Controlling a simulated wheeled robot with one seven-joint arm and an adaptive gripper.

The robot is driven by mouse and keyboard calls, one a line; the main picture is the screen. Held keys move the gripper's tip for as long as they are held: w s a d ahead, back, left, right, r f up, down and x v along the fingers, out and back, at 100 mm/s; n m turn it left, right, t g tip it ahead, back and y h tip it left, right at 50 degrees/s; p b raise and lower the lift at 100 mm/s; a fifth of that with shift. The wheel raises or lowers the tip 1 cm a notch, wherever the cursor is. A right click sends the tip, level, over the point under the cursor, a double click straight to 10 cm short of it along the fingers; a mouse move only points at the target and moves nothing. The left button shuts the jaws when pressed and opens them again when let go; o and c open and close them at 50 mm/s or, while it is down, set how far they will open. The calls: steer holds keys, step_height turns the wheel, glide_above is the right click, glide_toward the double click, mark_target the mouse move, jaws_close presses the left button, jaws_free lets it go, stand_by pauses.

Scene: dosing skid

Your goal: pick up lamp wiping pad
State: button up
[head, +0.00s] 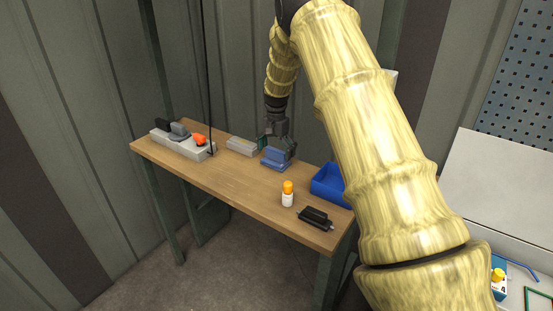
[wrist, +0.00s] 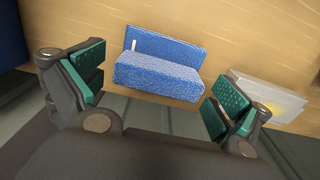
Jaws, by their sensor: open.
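The lamp wiping pad appears to be the blue, rough-textured block (head: 276,158) on the wooden bench. It also shows in the wrist view (wrist: 158,76), where a lower block stands in front of a flatter blue part with a small white mark. My gripper (head: 278,144) is over the pad, pointing down. In the wrist view my gripper (wrist: 157,84) is open, with one green-padded finger on each side of the pad and visible gaps between. Nothing is held. How high the fingertips are above the bench is hard to tell.
A grey box (head: 242,146) lies close to the pad's left. Further left is a grey tray (head: 180,147) with dark and orange items. A blue bin (head: 326,184), a white bottle with orange cap (head: 288,195) and a black object (head: 316,217) are to the right. The bench's front middle is clear.

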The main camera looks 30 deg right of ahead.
mark_target(276, 150)
steer(key=c, duration=1)
step_height(276, 150, up, 10)
steer(key=shift+r+b, duration=0.1)
steer(key=shift+b, duration=1.15)
